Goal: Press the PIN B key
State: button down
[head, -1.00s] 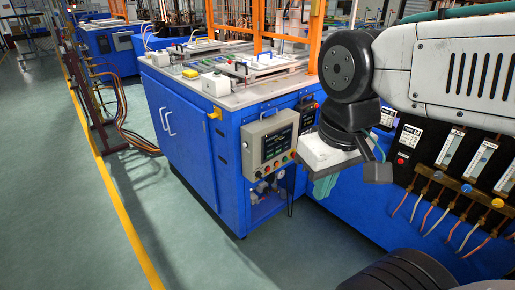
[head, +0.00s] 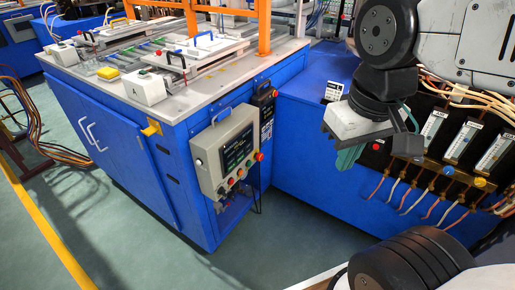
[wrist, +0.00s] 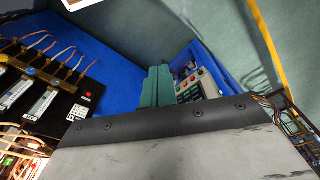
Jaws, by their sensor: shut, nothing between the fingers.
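The grey control box (head: 226,155) hangs on the front of the blue cabinet, with a dark screen (head: 237,150) and a row of coloured buttons (head: 236,179) below it. It also shows at an angle in the wrist view (wrist: 190,90), partly hidden behind my fingers. The key labels are too small to read, so I cannot tell which one is PIN B. My gripper (head: 348,157) has teal fingers, shut and empty. It is right of the box, clear of it, in front of the blue lower cabinet. The fingers also show in the wrist view (wrist: 156,86).
A black panel (head: 265,112) sits just right of the box. White fixtures stand on the metal worktop (head: 191,88) above, with orange posts (head: 193,30) on it. Flow gauges and hoses (head: 440,165) lie right of my gripper. The green floor (head: 120,225) is clear in front.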

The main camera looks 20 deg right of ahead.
jog(key=shift+w+d, duration=0.1)
jog(key=shift+d, duration=0.15)
jog(key=w+d+f+m+t, duration=0.1)
jog(key=w+d+f+m, duration=0.15)
jog(key=w+f, duration=0.4)
jog(key=w+d+f+m+t+h, duration=0.1)
jog(key=w+f+m+t, duration=0.2)
jog(key=w, duration=0.7)
jog(key=w+d+f+m, duration=0.2)
jog(key=w+f+m, duration=0.25)
jog(key=w, duration=0.45)
jog(key=w+a+f+m+t+y, duration=0.1)
jog(key=w+f+m, duration=0.3)
jog(key=f, duration=0.7)
jog(key=w+a+f+m+t+y, duration=0.2)
jog(key=w+a+f+m+y, duration=0.1)
jog(key=f, duration=0.8)
jog(key=shift+w+a+f+m+y, duration=0.35)
jog(key=shift+a+m, duration=0.25)
jog(key=shift+m, duration=0.4)
